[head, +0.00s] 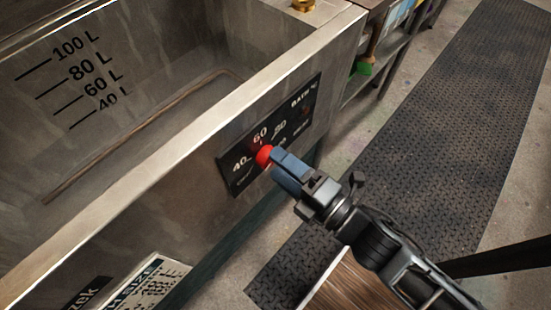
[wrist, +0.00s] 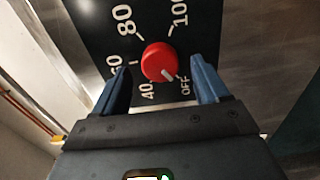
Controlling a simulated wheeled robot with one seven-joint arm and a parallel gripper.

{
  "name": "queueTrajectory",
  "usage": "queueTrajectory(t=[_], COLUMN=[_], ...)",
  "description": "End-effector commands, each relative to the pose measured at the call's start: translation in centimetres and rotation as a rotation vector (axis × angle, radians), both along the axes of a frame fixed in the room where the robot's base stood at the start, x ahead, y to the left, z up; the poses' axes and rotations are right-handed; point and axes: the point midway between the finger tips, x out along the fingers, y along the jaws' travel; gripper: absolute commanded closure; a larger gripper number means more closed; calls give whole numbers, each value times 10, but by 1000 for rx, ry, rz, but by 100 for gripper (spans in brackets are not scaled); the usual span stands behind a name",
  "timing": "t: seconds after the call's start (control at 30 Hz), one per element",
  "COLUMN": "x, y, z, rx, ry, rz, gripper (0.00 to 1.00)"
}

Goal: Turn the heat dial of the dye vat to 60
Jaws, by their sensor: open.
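The dye vat (head: 150,190) is a large grey metal tub with litre marks inside. On its outer wall is a black dial panel (head: 230,172) with white numbers; the panel also shows in the wrist view (wrist: 95,35). The red heat dial (wrist: 157,58) has a white pointer mark aimed toward OFF, on the OFF side of 40. The dial also shows in the head view (head: 264,156), partly covered by a finger. My gripper (head: 277,167) is open at the dial. In the wrist view its blue fingers (wrist: 160,78) stand on either side of the dial; contact cannot be told.
A dark ribbed mat (head: 440,130) lies on the floor to the right. A shelf rack (head: 395,60) stands beyond the vat. A wooden surface (head: 350,285) is below my arm. A printed sign (head: 150,285) is on the vat's near wall.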

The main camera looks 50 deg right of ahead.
Motion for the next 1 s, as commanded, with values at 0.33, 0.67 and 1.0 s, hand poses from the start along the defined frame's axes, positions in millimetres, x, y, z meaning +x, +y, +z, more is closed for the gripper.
queueTrajectory(t=[0.33, 0.67, 1.0], x=[23, 23, 22], y=[0, 0, 0], z=[0, 0, 0], rx=[2, 2, 2], ry=[1, 1, 1], rz=[1, 0, 0], gripper=[26, 39, 71])
